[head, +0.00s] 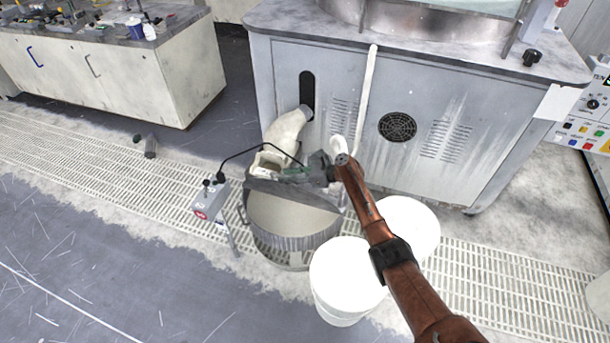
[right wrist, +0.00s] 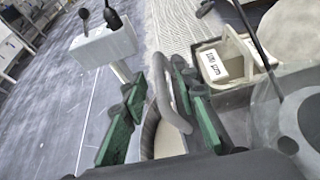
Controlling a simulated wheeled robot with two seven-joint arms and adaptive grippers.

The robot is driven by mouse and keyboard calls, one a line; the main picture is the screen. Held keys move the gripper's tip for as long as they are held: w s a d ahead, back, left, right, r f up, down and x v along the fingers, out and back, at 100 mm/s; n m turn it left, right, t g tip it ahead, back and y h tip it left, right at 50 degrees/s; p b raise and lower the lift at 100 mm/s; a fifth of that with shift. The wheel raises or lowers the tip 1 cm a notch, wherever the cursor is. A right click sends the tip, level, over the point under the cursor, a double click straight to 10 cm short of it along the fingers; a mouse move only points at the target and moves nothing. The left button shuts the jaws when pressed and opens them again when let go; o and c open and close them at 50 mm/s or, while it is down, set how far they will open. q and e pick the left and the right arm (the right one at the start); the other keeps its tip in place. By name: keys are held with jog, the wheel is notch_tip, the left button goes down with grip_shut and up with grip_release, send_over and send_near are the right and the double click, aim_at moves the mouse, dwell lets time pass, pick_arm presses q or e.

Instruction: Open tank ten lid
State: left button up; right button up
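The round grey tank (head: 295,241) stands on the floor grating in the middle of the head view, with a flat beige surface (head: 290,213) inside its rim. A dark grey strip crosses its back part; I cannot tell how far the lid is raised. My right gripper (head: 297,172) is over the back of the tank. In the right wrist view, its green-padded fingers (right wrist: 158,92) are apart, with a curved grey handle (right wrist: 167,100) between them. The handle lies closer to the right-hand finger; contact is unclear. My left gripper is out of view.
Two white buckets (head: 345,276) stand right of the tank, under my right arm. A grey control box (head: 211,200) on a post stands to its left. A cream pump housing (right wrist: 232,62) with a label sits behind the tank, before a large grey cabinet (head: 400,95).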

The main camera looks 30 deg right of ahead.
jog(key=v, duration=0.9)
